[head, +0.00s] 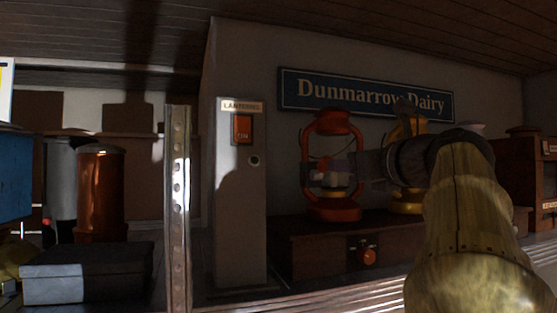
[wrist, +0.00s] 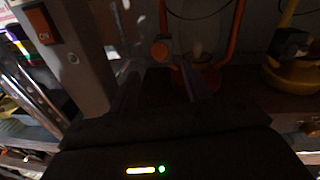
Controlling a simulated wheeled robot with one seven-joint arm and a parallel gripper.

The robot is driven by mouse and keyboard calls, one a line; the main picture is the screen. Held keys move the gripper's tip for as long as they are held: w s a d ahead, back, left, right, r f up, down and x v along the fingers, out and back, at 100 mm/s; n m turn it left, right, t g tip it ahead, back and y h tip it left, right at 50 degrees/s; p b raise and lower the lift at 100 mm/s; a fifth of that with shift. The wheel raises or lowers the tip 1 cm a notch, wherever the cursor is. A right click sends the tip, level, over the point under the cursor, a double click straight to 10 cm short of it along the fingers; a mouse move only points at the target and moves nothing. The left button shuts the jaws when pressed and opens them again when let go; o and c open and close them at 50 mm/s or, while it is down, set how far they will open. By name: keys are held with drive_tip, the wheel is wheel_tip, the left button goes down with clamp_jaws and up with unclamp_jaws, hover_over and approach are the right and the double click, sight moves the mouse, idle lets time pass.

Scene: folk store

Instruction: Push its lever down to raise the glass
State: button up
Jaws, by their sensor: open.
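A red lantern (head: 333,213) stands upright on a dark wooden box, below the Dunmarrow Dairy sign. It also shows in the wrist view (wrist: 234,45), at the top middle. My gripper (head: 324,172) reaches in from the right and overlaps the lantern's middle in the head view. In the wrist view my gripper (wrist: 158,88) is open, its dark fingers pointing at the lantern's lower part. A round orange knob (wrist: 160,50) sits at the lantern's left side, between the fingers in the picture. I cannot tell whether it is the lever, or whether a finger touches the lantern.
A yellow lantern (head: 407,207) stands just right, partly behind my arm. The wooden box (head: 310,255) has an orange knob (head: 367,257) on its front. A grey post with a red ON switch (head: 242,129) stands left, beyond a metal upright (head: 179,210).

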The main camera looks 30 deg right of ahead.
sight(320, 165)
drive_tip(key=w+p, duration=0.1)
drive_tip(key=w, duration=0.2)
drive_tip(key=w+d+p, duration=0.1)
drive_tip(key=w, duration=0.3)
drive_tip(key=w+p, duration=0.1)
drive_tip(key=w, duration=0.2)
drive_tip(key=shift+w+d+r+p, duration=0.15)
drive_tip(key=shift+d+p, duration=0.1)
drive_tip(key=shift+p, duration=0.15)
drive_tip(key=shift+w+d, duration=0.1)
drive_tip(key=shift+w, duration=0.45)
drive_tip(key=shift+f, duration=0.2)
drive_tip(key=c, duration=1)
